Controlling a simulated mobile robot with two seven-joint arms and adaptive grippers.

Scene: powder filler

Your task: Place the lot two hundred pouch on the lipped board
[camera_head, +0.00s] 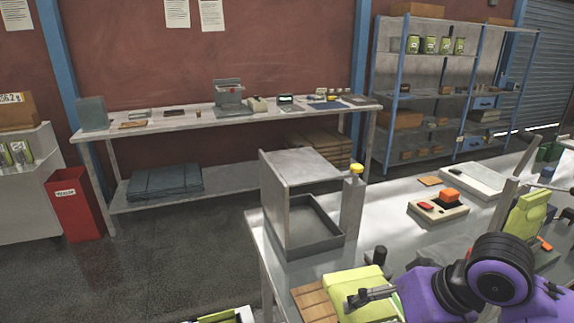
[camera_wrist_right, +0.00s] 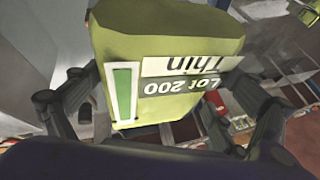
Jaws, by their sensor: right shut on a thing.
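My right gripper (camera_head: 366,278) is shut on a yellow-green pouch (camera_head: 347,284) at the bottom centre of the head view. In the right wrist view the pouch (camera_wrist_right: 165,38) sits between the gripper's two dark fingers (camera_wrist_right: 155,90). Its label reads "Lot 200" and "Thin", upside down in that view. A brown slatted wooden board (camera_head: 312,301) shows just left of the pouch, partly hidden by it. I cannot tell whether it has a lip, or whether the pouch touches it. My left gripper is not in view.
A grey box-like machine with an open tray (camera_head: 303,250) and a yellow-capped post (camera_head: 354,190) stands just behind the pouch.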

